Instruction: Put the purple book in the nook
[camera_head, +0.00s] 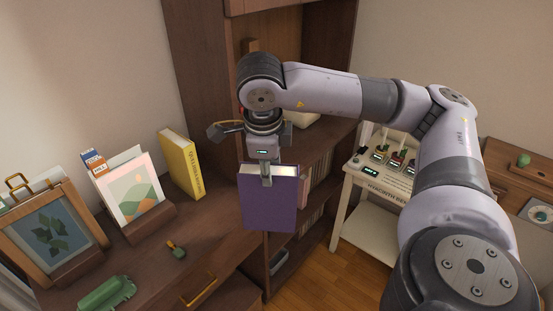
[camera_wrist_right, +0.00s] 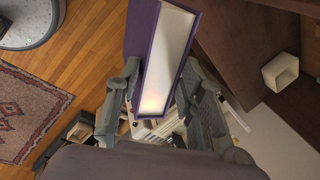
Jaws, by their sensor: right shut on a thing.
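The purple book (camera_head: 268,210) hangs upright in the air from my right gripper (camera_head: 266,178), which is shut on its top edge. In the right wrist view the book (camera_wrist_right: 166,60) shows its pale page edge and purple cover between the two fingers of the gripper (camera_wrist_right: 163,105). The book is in front of the tall dark wood bookcase (camera_head: 202,75), just right of the desk edge, and apart from both. The bookcase has open compartments behind my gripper; my arm and the book hide parts of them, and I cannot tell which is the nook. My left gripper is out of view.
Other books (camera_head: 318,172) stand on a bookcase shelf. A pale side table (camera_head: 348,212) stands to the right. A rug (camera_wrist_right: 28,112) lies on the floor.

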